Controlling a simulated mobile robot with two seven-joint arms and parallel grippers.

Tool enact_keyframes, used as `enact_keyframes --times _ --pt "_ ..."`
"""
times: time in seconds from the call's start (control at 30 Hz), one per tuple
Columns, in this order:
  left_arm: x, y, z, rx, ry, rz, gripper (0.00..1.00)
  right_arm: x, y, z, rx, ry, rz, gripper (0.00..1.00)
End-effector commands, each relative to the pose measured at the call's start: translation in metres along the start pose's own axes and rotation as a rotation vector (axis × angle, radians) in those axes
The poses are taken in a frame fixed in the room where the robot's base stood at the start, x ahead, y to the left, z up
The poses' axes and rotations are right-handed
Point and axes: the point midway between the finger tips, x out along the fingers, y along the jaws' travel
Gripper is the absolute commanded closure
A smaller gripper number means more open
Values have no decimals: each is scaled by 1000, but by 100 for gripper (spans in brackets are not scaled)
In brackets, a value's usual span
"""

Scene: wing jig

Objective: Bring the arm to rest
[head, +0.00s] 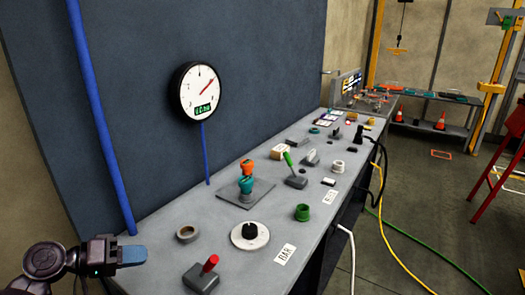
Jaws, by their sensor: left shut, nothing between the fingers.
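My left gripper (133,256) shows at the lower left of the head view, at the near left edge of the bench. Its blue fingertips are together with nothing between them. The gripper is beside the bench's near end, apart from the devices on it; whether it touches the bench top cannot be told. My right gripper is not in view.
The grey bench (225,215) runs away to the right. It carries a red-handled lever (208,265), a dial (250,235), a tape roll (187,233), a green-handled lever (293,172) and orange and teal knobs (247,175). A gauge (201,92) hangs on the blue panel.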

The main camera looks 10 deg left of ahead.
Motion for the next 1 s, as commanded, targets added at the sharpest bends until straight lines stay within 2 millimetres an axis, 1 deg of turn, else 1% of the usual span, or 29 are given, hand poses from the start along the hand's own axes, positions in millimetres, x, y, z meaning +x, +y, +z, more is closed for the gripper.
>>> enact_keyframes --times 0.07,0.17,0.27,0.3,0.37,0.5,0.6,0.8,1.0 --pt "4 -3 10 8 -15 -21 100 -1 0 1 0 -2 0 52" --pt "11 -13 33 38 -52 -87 100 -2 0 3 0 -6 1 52" --pt "20 -25 66 85 -106 -185 100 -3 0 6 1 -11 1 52" --pt "23 -30 81 106 -130 -229 100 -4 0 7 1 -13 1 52" --pt "26 -36 100 136 -163 -293 100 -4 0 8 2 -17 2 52" --pt "28 -46 142 204 -232 -441 100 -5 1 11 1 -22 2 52" --pt "26 -50 168 248 -275 -545 100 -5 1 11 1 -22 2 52" --pt "13 -50 209 318 -341 -753 100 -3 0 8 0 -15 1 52" --pt "-2 -44 230 353 -373 -911 100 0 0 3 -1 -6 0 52"
